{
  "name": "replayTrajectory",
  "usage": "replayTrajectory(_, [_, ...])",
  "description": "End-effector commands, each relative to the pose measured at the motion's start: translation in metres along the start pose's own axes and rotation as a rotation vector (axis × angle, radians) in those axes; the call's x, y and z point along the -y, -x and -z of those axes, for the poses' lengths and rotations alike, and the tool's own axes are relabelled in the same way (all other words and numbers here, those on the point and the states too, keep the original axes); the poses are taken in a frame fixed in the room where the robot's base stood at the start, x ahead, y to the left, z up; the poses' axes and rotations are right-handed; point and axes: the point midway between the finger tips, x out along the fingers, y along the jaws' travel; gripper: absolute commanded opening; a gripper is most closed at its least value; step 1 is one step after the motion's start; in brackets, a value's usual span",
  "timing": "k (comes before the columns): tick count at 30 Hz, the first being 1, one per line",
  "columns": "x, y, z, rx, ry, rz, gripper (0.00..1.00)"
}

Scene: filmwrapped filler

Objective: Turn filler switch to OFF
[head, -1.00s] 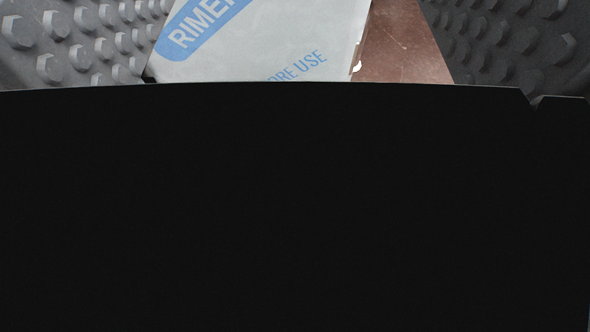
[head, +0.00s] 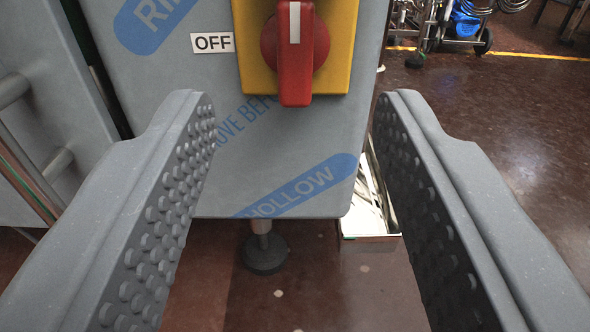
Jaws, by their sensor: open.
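The filler switch (head: 295,55) is a red rotary handle on a yellow plate (head: 343,45), at the top middle of the head view. Its handle stands upright, with a white mark at its upper end. A white OFF label (head: 212,43) sits to the left of the plate. The switch is on a grey panel (head: 300,150) covered in film with blue print. My gripper (head: 293,100) is open, its two studded fingers apart on either side of the panel's lower part. Nothing is between the fingertips in contact with them. The top of the plate is cut off by the frame.
A grey cabinet with pipes (head: 45,130) stands close on the left. A black foot (head: 264,254) is under the panel. A lit, open-topped box (head: 368,215) is at the lower right. The brown floor (head: 510,110) is clear on the right, with a wheeled cart (head: 455,30) farther back.

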Motion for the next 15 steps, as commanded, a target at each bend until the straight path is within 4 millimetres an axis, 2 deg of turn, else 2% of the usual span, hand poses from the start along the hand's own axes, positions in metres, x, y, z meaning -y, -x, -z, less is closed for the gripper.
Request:
replayTrajectory(2, [0.0, 0.005, -0.012, 0.0, 0.0, 0.0, 0.44])
replayTrajectory(7, [0.0, 0.002, -0.016, -0.008, 0.0, -0.001, 0.44])
replayTrajectory(15, [-0.001, -0.031, -0.016, -0.009, 0.0, -0.001, 0.44])
